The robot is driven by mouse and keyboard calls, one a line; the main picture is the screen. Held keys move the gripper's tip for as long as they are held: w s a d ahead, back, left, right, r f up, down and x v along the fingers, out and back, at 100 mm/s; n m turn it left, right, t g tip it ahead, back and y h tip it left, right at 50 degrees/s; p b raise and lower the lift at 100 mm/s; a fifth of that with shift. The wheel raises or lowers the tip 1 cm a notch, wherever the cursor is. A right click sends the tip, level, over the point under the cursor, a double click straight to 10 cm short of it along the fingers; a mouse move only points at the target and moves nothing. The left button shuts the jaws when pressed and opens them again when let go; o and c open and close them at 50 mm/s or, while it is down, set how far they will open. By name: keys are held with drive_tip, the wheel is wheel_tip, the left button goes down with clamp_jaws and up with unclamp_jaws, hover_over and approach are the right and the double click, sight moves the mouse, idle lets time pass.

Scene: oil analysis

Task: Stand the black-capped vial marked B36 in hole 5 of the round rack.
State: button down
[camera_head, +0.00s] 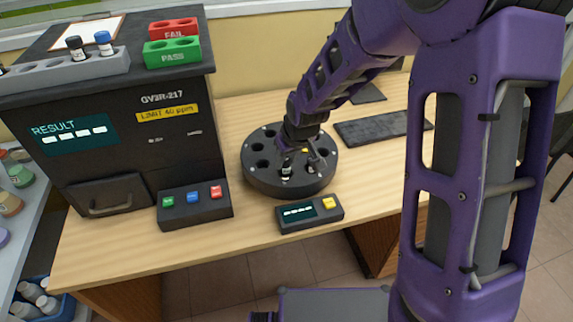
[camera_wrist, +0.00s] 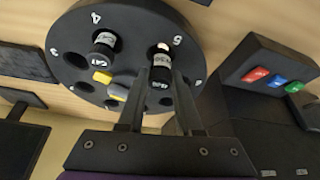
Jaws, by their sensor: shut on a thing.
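The black-capped vial marked B36 (camera_wrist: 160,62) is between the fingers of my gripper (camera_wrist: 160,82), which is shut on it. In the wrist view its pale far end lies close to the number 5 on the round rack (camera_wrist: 140,15). I cannot tell whether that end is inside hole 5 or just above it. The rack also shows in the head view (camera_head: 262,184), with my gripper (camera_head: 298,152) over its middle. A second vial (camera_wrist: 105,42) sits in the hole by number 4.
A yellow-and-grey piece (camera_wrist: 103,77) lies near the held vial. A small readout box (camera_head: 310,213) is in front of the rack. A button box (camera_head: 195,208) and the dark analyser (camera_head: 130,130) stand left; a keyboard (camera_head: 380,128) lies right.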

drive_tip(key=shift+f, duration=0.6)
drive_tip(key=shift+f, duration=0.2)
drive_tip(key=c, duration=0.6)
unclamp_jaws()
drive_tip(key=shift+r, duration=0.1)
drive_tip(key=shift+r, duration=0.3)
drive_tip(key=p+v, duration=0.2)
drive_tip(key=v, duration=0.9)
drive_tip(key=shift+s+d+r+p, duration=0.1)
drive_tip(key=shift+s+r+p, duration=0.15)
drive_tip(key=shift+p, duration=0.1)
